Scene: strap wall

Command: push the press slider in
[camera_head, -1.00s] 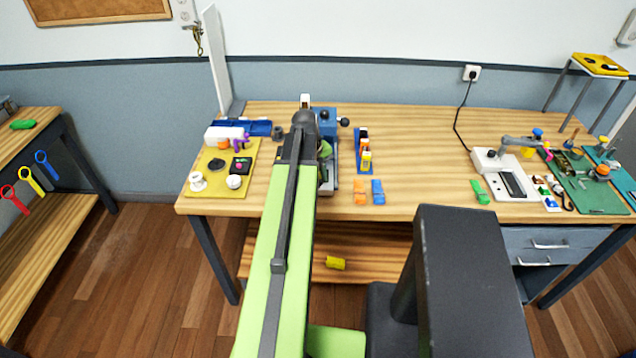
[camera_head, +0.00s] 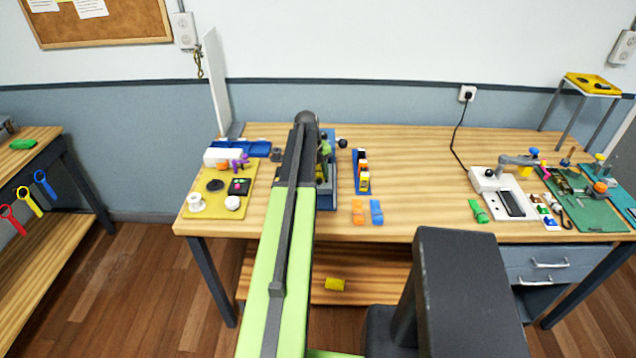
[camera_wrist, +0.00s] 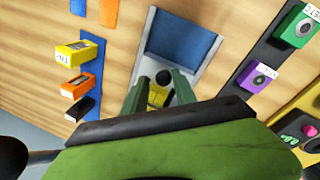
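The press is a grey tray with a blue plate, largely hidden behind my arm in the head view; its blue right edge (camera_head: 333,187) shows. In the wrist view its blue plate (camera_wrist: 181,40) and grey frame are clear. My gripper (camera_wrist: 160,88) has two green fingers standing apart over the press. A black round knob (camera_wrist: 163,77) and a yellow part (camera_wrist: 158,97) show between the fingers. I cannot tell whether the fingers touch them, or which part is the slider. In the head view the gripper is mostly hidden behind my arm.
A blue rack (camera_head: 361,172) with small coloured blocks stands right of the press. Orange (camera_head: 358,212) and blue (camera_head: 376,212) pieces lie in front of it. The table's middle right is clear.

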